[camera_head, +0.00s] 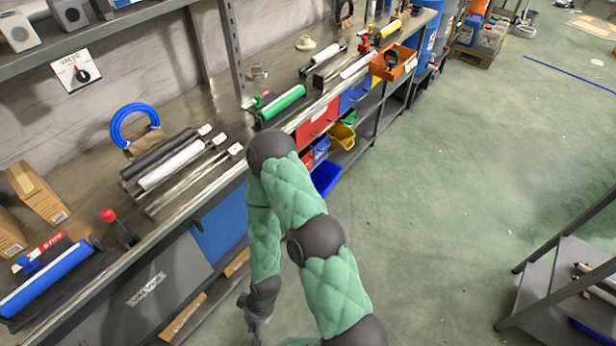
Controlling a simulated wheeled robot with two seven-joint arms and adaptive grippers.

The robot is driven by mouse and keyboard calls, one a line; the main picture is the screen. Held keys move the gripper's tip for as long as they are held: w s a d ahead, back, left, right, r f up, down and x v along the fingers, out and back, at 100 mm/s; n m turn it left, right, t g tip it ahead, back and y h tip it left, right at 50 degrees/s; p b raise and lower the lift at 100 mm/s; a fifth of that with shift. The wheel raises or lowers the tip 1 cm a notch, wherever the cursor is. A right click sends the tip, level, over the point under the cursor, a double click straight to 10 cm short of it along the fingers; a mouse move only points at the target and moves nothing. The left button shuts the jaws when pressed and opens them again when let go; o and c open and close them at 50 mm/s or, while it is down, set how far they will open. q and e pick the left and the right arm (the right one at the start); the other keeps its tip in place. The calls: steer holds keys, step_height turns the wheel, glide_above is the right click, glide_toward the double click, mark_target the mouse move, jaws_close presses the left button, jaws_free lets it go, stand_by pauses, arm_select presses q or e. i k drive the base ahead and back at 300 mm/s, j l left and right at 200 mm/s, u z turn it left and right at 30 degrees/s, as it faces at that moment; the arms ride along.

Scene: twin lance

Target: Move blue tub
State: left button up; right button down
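A blue tub (326,178) sticks out from the shelf below the workbench, just right of my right arm's elbow, which hides part of it. Another smaller blue bin (321,149) sits above it, beside a yellow bin. My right arm, in a green padded sleeve, rises from the bottom, bends at the bench edge and hangs down. My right gripper (254,322) is low in front of the bench's lower cabinets, apart from the tub. It is small and dark, so its finger opening is unclear. My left gripper is out of view.
The workbench (222,180) carries rods, cylinders and a blue ring (134,122). An orange bin (393,63) sits at its far edge. A yellow bin (342,136) is below. A dark metal rack (560,285) stands lower right. The green floor between is mostly clear.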

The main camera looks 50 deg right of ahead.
mark_target(326, 175)
steer(key=l, duration=2.05)
steer(key=k+l, duration=0.1)
steer(key=l, duration=1.95)
steer(key=l+u, duration=0.6)
steer(key=u, duration=0.2)
steer(key=k+l+u, duration=0.15)
steer(key=u, duration=0.25)
steer(key=i+l, duration=0.4)
